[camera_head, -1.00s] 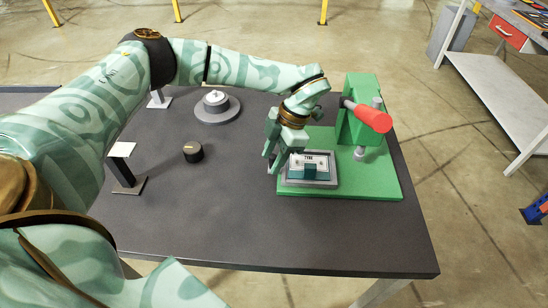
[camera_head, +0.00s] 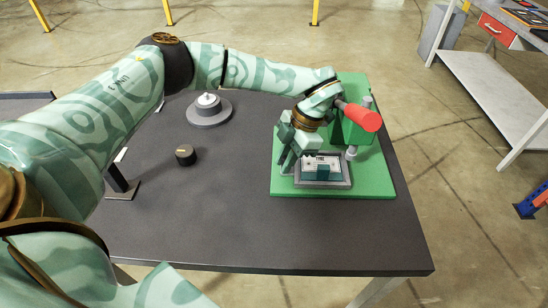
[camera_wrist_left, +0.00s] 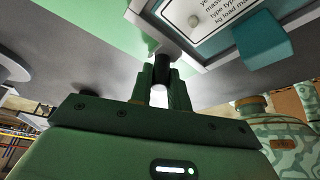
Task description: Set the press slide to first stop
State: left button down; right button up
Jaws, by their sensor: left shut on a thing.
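The press slide (camera_head: 348,183) is a grey-framed tray on the press's green base (camera_head: 290,190) in the head view. It carries a white label plate and a teal block (camera_head: 322,172). My left gripper (camera_head: 285,166) is at the slide's left side. In the left wrist view the gripper (camera_wrist_left: 162,92) is shut on a small dark handle (camera_wrist_left: 162,70) beside the slide's grey edge (camera_wrist_left: 180,58). The stop marks cannot be made out. My right gripper is not in view.
The green press column (camera_head: 348,130) with a red handle (camera_head: 362,117) stands behind and right of the slide. A round grey stand (camera_head: 209,112) and a dark knob (camera_head: 185,155) are on the dark table (camera_head: 230,220). The front of the table is clear.

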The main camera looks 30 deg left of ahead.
pick_arm(q)
jog(key=shift+s+a, duration=0.15)
jog(key=shift+a, duration=0.05)
jog(key=c, duration=1.3)
grip_release()
jog(key=shift+a, duration=0.1)
